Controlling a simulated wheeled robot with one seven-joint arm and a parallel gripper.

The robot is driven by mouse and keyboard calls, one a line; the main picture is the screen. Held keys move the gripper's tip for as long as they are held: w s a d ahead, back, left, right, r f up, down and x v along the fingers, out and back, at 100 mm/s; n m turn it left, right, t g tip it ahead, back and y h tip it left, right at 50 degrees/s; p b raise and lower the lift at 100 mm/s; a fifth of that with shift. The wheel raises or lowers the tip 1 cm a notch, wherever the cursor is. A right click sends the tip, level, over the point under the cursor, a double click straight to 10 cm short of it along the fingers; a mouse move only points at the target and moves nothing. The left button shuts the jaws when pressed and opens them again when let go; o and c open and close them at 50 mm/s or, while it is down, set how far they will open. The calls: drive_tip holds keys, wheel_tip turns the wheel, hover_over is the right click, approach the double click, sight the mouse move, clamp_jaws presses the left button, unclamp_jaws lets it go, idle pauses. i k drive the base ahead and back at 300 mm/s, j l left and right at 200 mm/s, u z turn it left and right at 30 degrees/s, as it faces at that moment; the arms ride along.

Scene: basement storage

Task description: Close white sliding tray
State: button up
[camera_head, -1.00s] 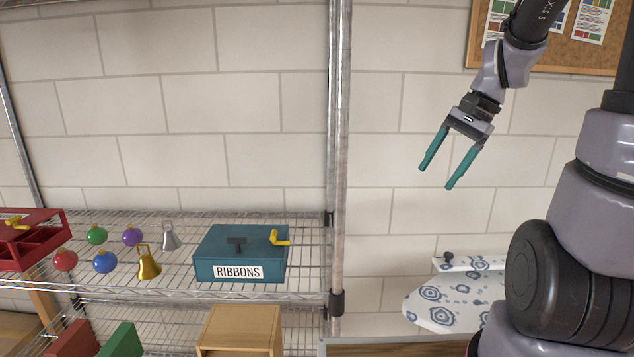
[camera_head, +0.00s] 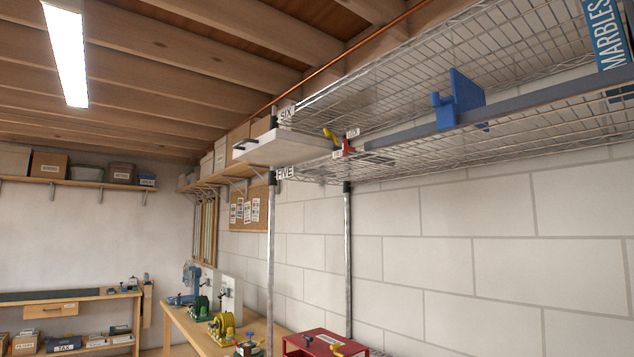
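The white sliding tray (camera_head: 292,149) shows high up, near the middle of the picture. It sticks out from the wire shelving between the labels SIX and FIVE, with a dark handle (camera_head: 246,143) at its front left. A yellow lever and a small red part (camera_head: 347,146) sit at its right end, beside a small white label. A long grey rail (camera_head: 490,111) runs right from there, with a blue block (camera_head: 458,102) on it. My gripper is not in view.
Metal posts (camera_head: 270,265) and wire shelves (camera_head: 520,60) frame the tray. A red box (camera_head: 322,343) is at the bottom. A wooden workbench (camera_head: 205,335) with tools stands lower left. A long wall shelf (camera_head: 90,183) holds boxes. Open air lies left of the tray.

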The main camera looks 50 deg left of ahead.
sight(279, 147)
drive_tip(key=k+l+u, duration=0.1)
drive_tip(key=u, duration=1.2)
drive_tip(key=i+u, duration=0.1)
drive_tip(key=u, duration=1.05)
